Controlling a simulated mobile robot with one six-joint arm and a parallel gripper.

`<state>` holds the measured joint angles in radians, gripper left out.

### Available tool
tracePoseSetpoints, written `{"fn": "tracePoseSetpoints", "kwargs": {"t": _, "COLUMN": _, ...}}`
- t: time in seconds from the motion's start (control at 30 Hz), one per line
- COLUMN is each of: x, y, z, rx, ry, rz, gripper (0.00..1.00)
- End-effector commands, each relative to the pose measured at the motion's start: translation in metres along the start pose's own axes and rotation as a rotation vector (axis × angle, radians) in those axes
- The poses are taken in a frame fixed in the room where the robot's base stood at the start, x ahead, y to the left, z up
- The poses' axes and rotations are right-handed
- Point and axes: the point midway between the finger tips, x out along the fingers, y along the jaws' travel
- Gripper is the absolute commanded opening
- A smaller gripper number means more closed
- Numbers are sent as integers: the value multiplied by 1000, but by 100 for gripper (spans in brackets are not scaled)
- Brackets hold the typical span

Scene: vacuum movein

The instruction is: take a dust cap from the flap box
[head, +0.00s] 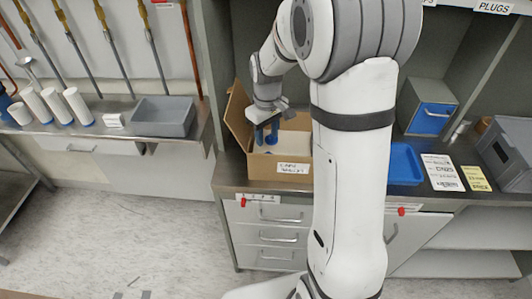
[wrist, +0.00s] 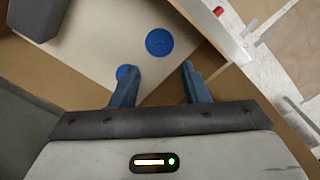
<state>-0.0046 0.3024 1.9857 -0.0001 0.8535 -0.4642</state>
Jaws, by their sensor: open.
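The flap box (head: 262,172) is an open cardboard box with a handwritten label on its front, standing on the counter. My gripper (head: 267,134) is over its opening, pointing down into it. In the wrist view my gripper (wrist: 158,80) is open, its two blue fingers apart with nothing between them. A round blue dust cap (wrist: 159,42) lies on the pale box floor beyond the fingertips.
A blue tray (head: 404,163) and printed sheets (head: 442,172) lie on the counter right of my arm. A cabinet with a blue drawer (head: 432,118) stands behind. A grey bin (head: 163,116) is on the left counter. The box walls and raised flap (head: 237,110) stand close around my gripper.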

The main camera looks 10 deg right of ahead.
Motion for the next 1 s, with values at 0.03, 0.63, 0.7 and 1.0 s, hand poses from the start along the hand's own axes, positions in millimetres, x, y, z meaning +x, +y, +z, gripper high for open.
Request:
{"fn": "tracePoseSetpoints", "kwargs": {"t": 0.03, "x": 7, "y": 0, "z": 1, "rx": 0, "ry": -3, "rz": -2, "gripper": 41}}
{"fn": "tracePoseSetpoints", "kwargs": {"t": 0.63, "x": 68, "y": 0, "z": 6, "rx": 0, "ry": 0, "rz": 0, "gripper": 41}}
{"fn": "tracePoseSetpoints", "kwargs": {"t": 0.7, "x": 68, "y": 0, "z": 6, "rx": 0, "ry": 0, "rz": 0, "gripper": 41}}
{"fn": "tracePoseSetpoints", "kwargs": {"t": 1.0, "x": 67, "y": -1, "z": 6, "rx": -1, "ry": 0, "rz": 0, "gripper": 22}}
